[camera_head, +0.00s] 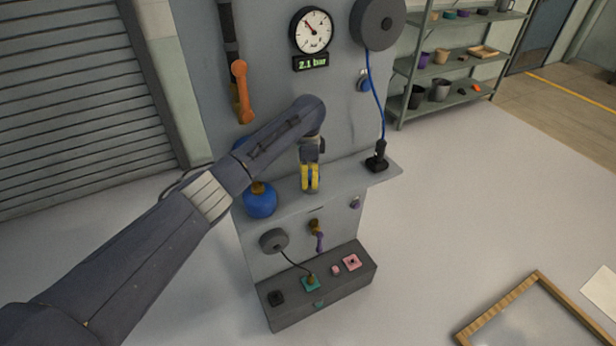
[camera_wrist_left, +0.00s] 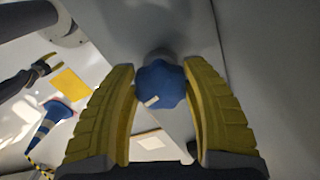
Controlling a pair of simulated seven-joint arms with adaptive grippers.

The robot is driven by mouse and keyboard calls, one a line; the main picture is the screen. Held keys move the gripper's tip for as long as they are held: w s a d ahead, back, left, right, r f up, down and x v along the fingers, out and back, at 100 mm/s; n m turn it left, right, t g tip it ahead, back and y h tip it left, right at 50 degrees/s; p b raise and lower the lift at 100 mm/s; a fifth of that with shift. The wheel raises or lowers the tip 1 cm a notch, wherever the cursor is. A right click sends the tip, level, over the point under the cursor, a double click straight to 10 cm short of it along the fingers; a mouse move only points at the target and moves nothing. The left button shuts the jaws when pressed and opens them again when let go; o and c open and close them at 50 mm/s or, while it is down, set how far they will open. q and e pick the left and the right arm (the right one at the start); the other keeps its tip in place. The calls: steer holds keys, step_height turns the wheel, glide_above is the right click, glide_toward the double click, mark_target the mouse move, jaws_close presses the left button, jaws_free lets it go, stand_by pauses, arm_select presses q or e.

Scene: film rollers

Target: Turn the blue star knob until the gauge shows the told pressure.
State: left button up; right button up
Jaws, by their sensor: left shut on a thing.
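The blue star knob (camera_wrist_left: 162,86) sits between the yellow fingers of my left gripper (camera_wrist_left: 162,100) in the left wrist view, with a pale mark on its face. My left gripper (camera_head: 310,178) is shut on it in the head view, where the gripper hides the knob. The round gauge (camera_head: 311,31) is high on the grey panel, its needle pointing up and left. The display (camera_head: 311,62) under it reads 2.1 bar. What seems to be my right gripper (camera_wrist_left: 47,63) shows small at the left of the wrist view; its fingers are too small to judge.
A blue ball-shaped thing (camera_head: 260,200) is by the ledge, left of my gripper. An orange handle (camera_head: 240,88) and a dark reel (camera_head: 377,22) are on the panel. A black plug-like part (camera_head: 377,158) stands on the ledge's right. A control box (camera_head: 325,297) is below.

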arm_select(q)
steer(key=o, duration=1.2)
steer(key=shift+r, duration=0.1)
step_height(320, 180, up, 12)
steer(key=shift+f, duration=0.15)
